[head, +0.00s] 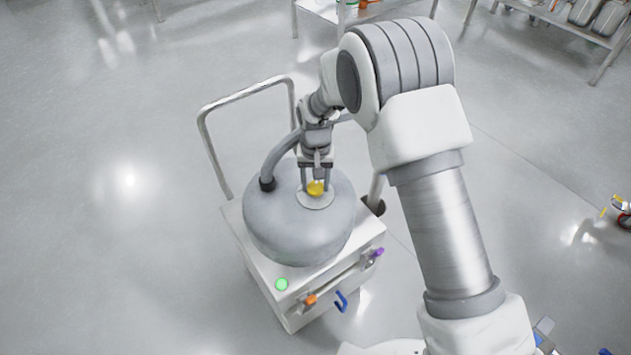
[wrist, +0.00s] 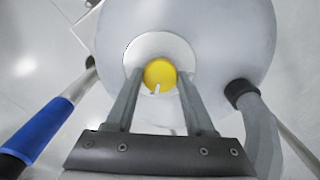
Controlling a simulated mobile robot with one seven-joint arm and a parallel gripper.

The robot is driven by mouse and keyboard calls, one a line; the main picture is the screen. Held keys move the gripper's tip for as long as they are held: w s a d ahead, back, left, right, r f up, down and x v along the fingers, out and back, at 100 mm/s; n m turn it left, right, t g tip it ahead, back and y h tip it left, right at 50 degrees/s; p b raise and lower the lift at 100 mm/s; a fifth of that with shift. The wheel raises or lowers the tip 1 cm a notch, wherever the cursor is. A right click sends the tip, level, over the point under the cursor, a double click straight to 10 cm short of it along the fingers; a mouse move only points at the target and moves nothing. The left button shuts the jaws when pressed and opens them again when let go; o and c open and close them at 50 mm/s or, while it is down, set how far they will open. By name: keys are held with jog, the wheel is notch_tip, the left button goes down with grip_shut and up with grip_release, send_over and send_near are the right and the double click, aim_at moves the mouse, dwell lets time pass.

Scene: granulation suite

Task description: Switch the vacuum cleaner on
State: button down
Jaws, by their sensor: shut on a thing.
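The vacuum cleaner is a grey rounded tank (head: 300,225) on a white box base (head: 262,262) with a push handle. On top of the tank is a yellow knob (head: 315,188) on a round pale plate (wrist: 140,48). My gripper (head: 315,186) points down at the tank top, with its two fingers on either side of the knob and shut on it. In the wrist view the yellow knob (wrist: 160,75) sits between the fingertips, with a white mark on its lower edge. A green lamp (head: 282,284) shows bright on the base's top.
A grey hose (head: 280,160) curves from the tank beside my gripper. Orange (head: 310,299), blue (head: 341,302) and purple (head: 377,253) parts sit along the base's front edge. Shelves with containers (head: 585,12) stand at the back. The floor on the left is clear.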

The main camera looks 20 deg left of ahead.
aim_at(315, 186)
dwell(0.5)
jog(key=shift+c, duration=1.3)
grip_release()
notch_tip(315, 186, up, 17)
jog(key=p, duration=0.3)
jog(key=shift+r+p, duration=0.2)
jog(key=shift+p, duration=0.2)
